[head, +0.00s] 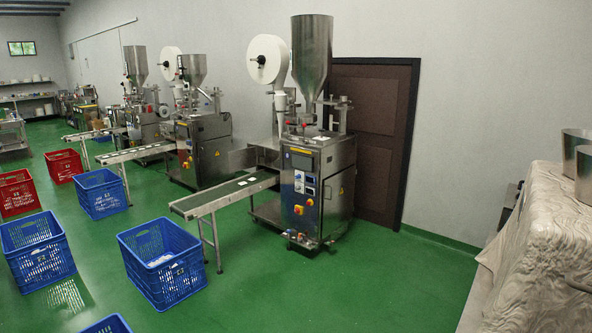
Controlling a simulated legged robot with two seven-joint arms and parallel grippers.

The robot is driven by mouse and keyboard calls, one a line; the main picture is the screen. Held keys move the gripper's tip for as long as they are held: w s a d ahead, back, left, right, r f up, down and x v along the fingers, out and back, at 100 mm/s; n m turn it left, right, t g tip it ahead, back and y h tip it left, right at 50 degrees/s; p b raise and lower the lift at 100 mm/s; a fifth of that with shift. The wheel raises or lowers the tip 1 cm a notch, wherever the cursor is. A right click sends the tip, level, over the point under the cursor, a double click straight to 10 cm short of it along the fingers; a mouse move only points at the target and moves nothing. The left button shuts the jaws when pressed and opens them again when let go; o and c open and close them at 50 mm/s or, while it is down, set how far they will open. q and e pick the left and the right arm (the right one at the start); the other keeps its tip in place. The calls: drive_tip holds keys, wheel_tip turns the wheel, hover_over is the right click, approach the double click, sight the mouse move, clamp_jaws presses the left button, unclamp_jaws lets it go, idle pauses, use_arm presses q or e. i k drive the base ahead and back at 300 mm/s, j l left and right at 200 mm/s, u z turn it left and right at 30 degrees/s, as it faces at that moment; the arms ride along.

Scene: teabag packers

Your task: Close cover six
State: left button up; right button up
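Neither of my grippers is in view. The nearest teabag packer (318,190) stands in the middle, a steel cabinet with a control panel and coloured buttons, a tall hopper (312,55) and a white paper roll (267,59). A second packer (204,145) stands further back to the left, with its own hopper (194,68). A third packer (145,125) stands behind that one, with a hopper (136,65). I cannot make out any cover marked six, nor whether any cover is open or shut.
A conveyor (225,195) reaches left from the nearest packer towards a blue crate (163,265). More crates, blue (36,250) and red (17,193), stand at left. A draped stack (545,255) with metal vessels fills the right. Green floor (370,290) lies clear before the nearest packer.

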sight(239, 160)
drive_tip(key=i+j, duration=0.2)
drive_tip(key=i+j+z, duration=0.1)
drive_tip(key=j, duration=0.35)
drive_tip(key=i+j, duration=0.4)
drive_tip(key=i, duration=0.8)
drive_tip(key=i+j, duration=0.15)
drive_tip(key=i, duration=0.7)
drive_tip(key=i+u, duration=0.15)
drive_tip(key=i, duration=0.5)
drive_tip(key=i+u, duration=0.15)
drive_tip(key=i, duration=0.5)
drive_tip(key=i+u, duration=0.15)
drive_tip(key=i, duration=0.5)
drive_tip(key=i+l+u, duration=0.15)
drive_tip(key=i, duration=0.45)
drive_tip(key=i+j+z, duration=0.15)
drive_tip(key=i, duration=0.35)
drive_tip(key=i+z, duration=0.15)
drive_tip(key=i, duration=0.3)
drive_tip(key=i+j+z, duration=0.1)
drive_tip(key=i+j, duration=0.15)
drive_tip(key=i, duration=0.25)
drive_tip(key=i+j+z, duration=0.35)
drive_tip(key=i+j, duration=0.1)
drive_tip(key=i, duration=0.05)
